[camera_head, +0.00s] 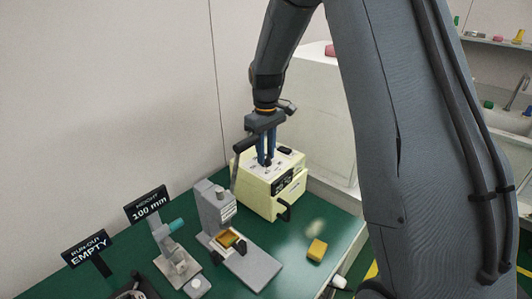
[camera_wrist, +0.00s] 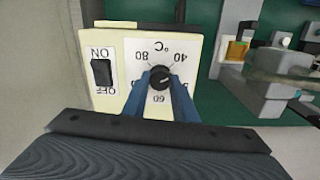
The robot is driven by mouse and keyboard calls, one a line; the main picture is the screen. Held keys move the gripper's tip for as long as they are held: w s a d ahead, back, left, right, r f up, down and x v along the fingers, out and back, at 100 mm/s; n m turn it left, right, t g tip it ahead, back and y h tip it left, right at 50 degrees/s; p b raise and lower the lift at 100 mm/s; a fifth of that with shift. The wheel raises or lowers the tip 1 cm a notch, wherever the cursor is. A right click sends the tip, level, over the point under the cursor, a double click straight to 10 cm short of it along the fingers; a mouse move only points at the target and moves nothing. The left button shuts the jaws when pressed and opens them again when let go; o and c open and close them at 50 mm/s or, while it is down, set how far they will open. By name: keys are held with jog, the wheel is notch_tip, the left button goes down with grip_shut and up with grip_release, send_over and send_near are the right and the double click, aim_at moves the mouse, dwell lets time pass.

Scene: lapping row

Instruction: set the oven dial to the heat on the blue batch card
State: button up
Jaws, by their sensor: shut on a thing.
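The cream oven (camera_head: 262,196) stands on the green bench, its control panel on top. In the wrist view its black dial (camera_wrist: 160,76) sits on a white °C scale that reads upside down: 40 at upper right, 60 at the bottom, 80 at upper left. My gripper (camera_wrist: 161,82) is shut on the dial, a blue finger on each side; in the head view my gripper (camera_head: 265,162) reaches down onto the panel. A pale mark shows on the dial, but its exact reading is unclear. I see no blue batch card in either view.
A black ON/OFF switch (camera_wrist: 102,73) is beside the dial. Left of the oven stand a grey instrument (camera_head: 216,207) and a smaller stand (camera_head: 177,262). Black signs (camera_head: 147,204) read "HEIGHT 100 mm" and "RUN-OUT EMPTY". A yellow block (camera_head: 317,249) lies near the bench's right edge.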

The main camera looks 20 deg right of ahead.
aim_at(266, 156)
jog(key=m, duration=0.5)
jog(key=shift+w+r+m, duration=0.1)
jog(key=shift+m, duration=2.3)
jog(key=shift+w, duration=0.1)
jog(key=o, duration=1)
jog(key=shift+d, duration=0.1)
jog(key=shift+o, duration=0.2)
jog(key=shift+r, duration=0.1)
notch_tip(266, 156, up, 8)
jog(key=shift+f+b, duration=0.2)
jog(key=shift+b, duration=0.8)
